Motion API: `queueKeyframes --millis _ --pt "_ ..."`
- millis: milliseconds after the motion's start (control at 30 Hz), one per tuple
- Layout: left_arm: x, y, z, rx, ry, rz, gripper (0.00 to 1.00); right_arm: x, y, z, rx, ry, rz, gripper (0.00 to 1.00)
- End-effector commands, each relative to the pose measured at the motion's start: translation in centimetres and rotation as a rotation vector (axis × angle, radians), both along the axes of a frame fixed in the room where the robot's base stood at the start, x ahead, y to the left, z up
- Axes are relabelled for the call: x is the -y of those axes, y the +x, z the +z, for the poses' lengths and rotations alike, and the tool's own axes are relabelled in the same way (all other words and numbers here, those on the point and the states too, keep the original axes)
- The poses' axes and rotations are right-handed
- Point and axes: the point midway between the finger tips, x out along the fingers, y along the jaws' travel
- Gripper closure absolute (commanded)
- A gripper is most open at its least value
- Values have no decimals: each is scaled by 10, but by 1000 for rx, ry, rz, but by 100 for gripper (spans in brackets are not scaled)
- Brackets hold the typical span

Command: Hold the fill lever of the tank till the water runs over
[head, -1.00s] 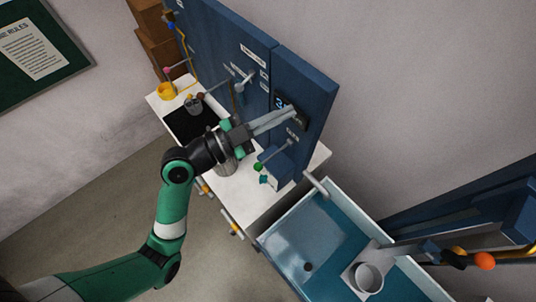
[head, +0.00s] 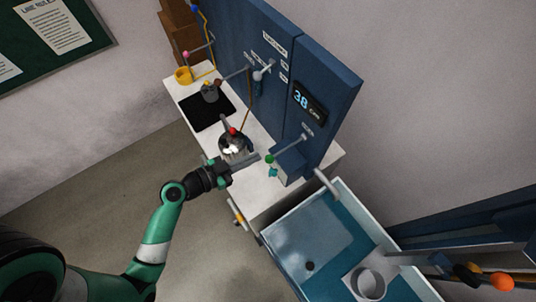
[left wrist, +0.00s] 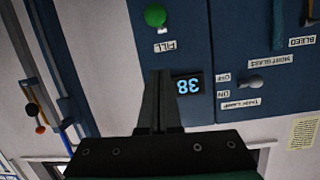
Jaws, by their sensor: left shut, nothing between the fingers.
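The fill lever is a thin grey rod with a green knob (head: 269,158), sticking out of the blue panel by its FILL label. The knob also shows at the top of the left wrist view (left wrist: 155,16). My left gripper (head: 257,158) is shut and empty, its tips close to the knob in the head view. In the wrist view the knob lies beyond the tips, apart from them. My right gripper is not in view.
A display (head: 309,103) on the panel reads 38. A shiny metal vessel (head: 236,145) with a red knob stands on the white bench behind my left gripper. A white cup-like fitting (head: 369,284) is in the tank. An orange knob (head: 497,281) is at far right.

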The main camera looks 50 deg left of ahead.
Motion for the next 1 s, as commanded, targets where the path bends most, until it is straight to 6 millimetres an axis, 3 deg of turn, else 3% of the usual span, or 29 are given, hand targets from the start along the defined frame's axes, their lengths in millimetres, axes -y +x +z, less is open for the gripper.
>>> queueKeyframes --millis 400,467,600,1000 --pt "12 85 -19 0 2 -5 100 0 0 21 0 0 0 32" --pt "8 75 -35 -5 -2 2 100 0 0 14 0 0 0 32" --pt "5 64 -49 -3 0 1 100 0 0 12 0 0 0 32" --pt "4 60 -54 0 2 -1 100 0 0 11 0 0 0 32"
